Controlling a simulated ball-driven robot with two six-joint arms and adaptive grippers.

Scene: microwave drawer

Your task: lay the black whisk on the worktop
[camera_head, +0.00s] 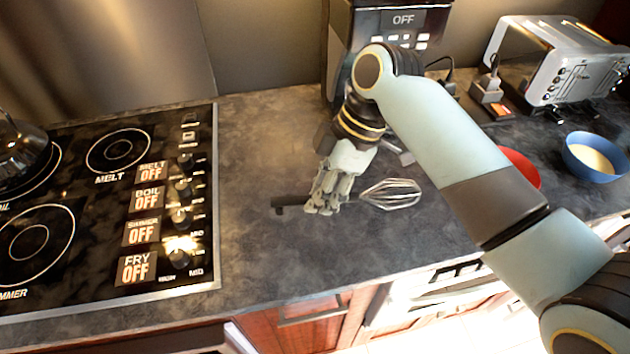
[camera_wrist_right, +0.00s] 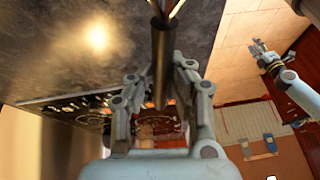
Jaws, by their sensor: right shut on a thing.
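The black whisk (camera_head: 391,194) is in my right gripper (camera_head: 322,207), low over the worktop (camera_head: 262,245) between the cooktop and the coffee machine. Its wire head points right and its dark handle points left in the head view. My right gripper is shut on the handle. In the right wrist view the handle (camera_wrist_right: 163,60) runs between the two fingers (camera_wrist_right: 162,88), and the wires start at the top edge. I cannot tell whether the whisk touches the worktop. My left gripper (camera_wrist_right: 261,50) shows small in the right wrist view, away from the worktop; its opening is unclear.
A black cooktop (camera_head: 95,215) with knobs lies at left. A coffee machine (camera_head: 400,22) stands at the back. A toaster (camera_head: 570,62), a blue bowl (camera_head: 595,160) and a red item (camera_head: 522,167) are at right. The worktop in front of the whisk is clear.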

